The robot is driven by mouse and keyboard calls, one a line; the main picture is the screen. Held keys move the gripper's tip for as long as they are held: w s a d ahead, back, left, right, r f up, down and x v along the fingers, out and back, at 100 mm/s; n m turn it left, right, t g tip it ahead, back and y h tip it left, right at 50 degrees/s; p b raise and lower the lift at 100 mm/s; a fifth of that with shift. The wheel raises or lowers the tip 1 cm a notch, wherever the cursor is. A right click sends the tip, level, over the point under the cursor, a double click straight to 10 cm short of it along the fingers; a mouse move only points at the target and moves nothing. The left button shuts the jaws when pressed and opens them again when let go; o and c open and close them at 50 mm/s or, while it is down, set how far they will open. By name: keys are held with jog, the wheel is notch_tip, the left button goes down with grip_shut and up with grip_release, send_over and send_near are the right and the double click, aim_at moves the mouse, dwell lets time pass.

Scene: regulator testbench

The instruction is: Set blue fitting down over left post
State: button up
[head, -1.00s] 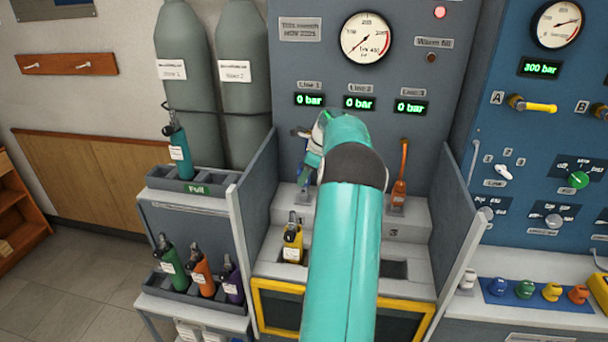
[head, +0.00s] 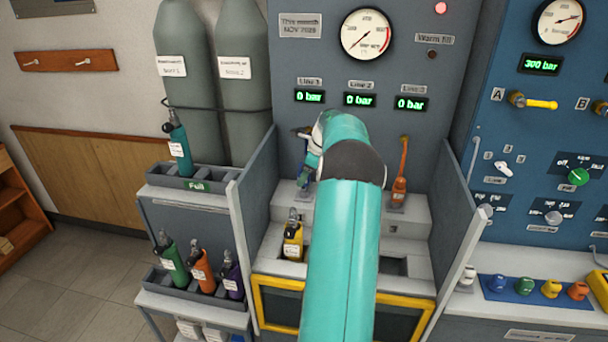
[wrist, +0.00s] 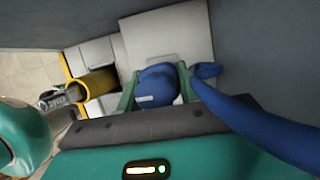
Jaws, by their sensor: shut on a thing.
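My gripper (head: 311,168) is at the left of the filling bay, under the Line 1 display, partly hidden by my arm. In the wrist view its two green fingers (wrist: 158,98) are closed on the sides of the blue fitting (wrist: 158,80). A thick blue hose runs from the fitting to the lower right. In the head view only bits of blue show beside the gripper. I cannot make out the left post; whether the fitting touches it cannot be told.
An orange fitting (head: 399,185) stands upright on the step at the right. A yellow cylinder (head: 293,238) stands in the bay's front left slot, also in the wrist view (wrist: 92,85). Grey side walls (head: 258,200) close in the bay. The Line 1 display (head: 310,96) reads 0 bar.

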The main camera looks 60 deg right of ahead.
jog(key=shift+f, duration=1.05)
dwell(0.4)
jog(key=o, duration=1.2)
jog(key=shift+o, duration=0.2)
jog(key=v, duration=1.4)
jog(key=shift+w, duration=0.1)
